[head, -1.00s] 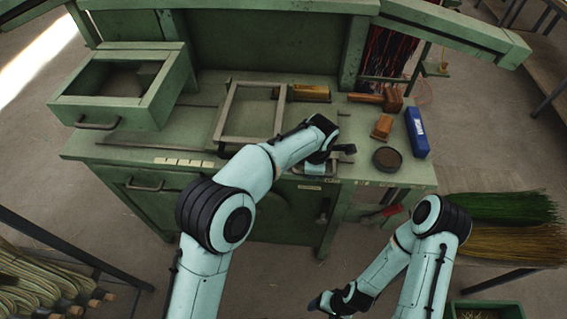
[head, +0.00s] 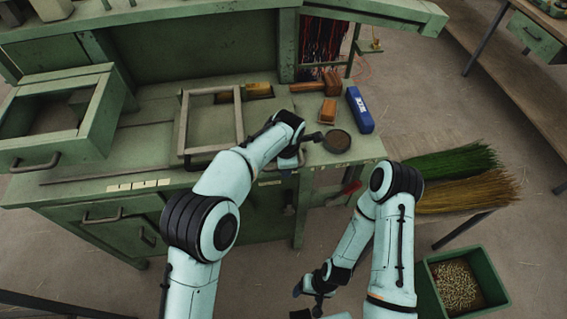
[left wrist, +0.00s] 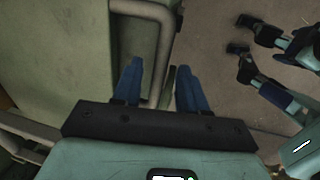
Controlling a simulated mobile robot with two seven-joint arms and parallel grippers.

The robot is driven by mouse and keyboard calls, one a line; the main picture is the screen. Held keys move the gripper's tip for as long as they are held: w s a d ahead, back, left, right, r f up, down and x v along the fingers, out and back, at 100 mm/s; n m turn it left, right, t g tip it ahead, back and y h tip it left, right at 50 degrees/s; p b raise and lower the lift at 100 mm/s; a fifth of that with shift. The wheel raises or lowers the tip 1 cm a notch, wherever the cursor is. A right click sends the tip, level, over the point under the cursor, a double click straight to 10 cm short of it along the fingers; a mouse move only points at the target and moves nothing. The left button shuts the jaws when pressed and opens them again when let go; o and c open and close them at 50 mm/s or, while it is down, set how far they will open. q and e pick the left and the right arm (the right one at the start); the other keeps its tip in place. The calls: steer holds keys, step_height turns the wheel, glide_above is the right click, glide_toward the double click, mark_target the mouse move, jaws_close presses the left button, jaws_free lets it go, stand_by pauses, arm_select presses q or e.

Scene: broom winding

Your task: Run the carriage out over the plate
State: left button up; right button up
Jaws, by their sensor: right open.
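A grey rectangular frame (head: 239,120) lies on the green workbench (head: 150,155); I cannot tell for certain whether it is the carriage, and I cannot pick out the plate. My left arm reaches over the bench's front edge, and its wrist hides much of the gripper in the head view. In the left wrist view my left gripper (left wrist: 159,68) has its blue fingers apart. A grey bent bar (left wrist: 166,45) runs between and beyond them; contact cannot be told. My right gripper (head: 307,301) is open and empty, low in front of the bench.
An open drawer box (head: 50,148) stands left. Green and straw bristle bundles (head: 455,195) lie right, above a pellet crate (head: 433,285).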

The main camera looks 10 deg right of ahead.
arm_select(q)
steer(key=shift+a+r, duration=0.1)
steer(key=shift+r, duration=0.35)
step_height(320, 180, up, 12)
steer(key=s, duration=0.2)
steer(key=shift+s+r+p, duration=0.15)
steer(key=shift+s+p, duration=0.05)
steer(key=shift+p, duration=0.15)
arm_select(e)
steer(key=shift+w+r, duration=0.4)
steer(key=shift+r, duration=0.05)
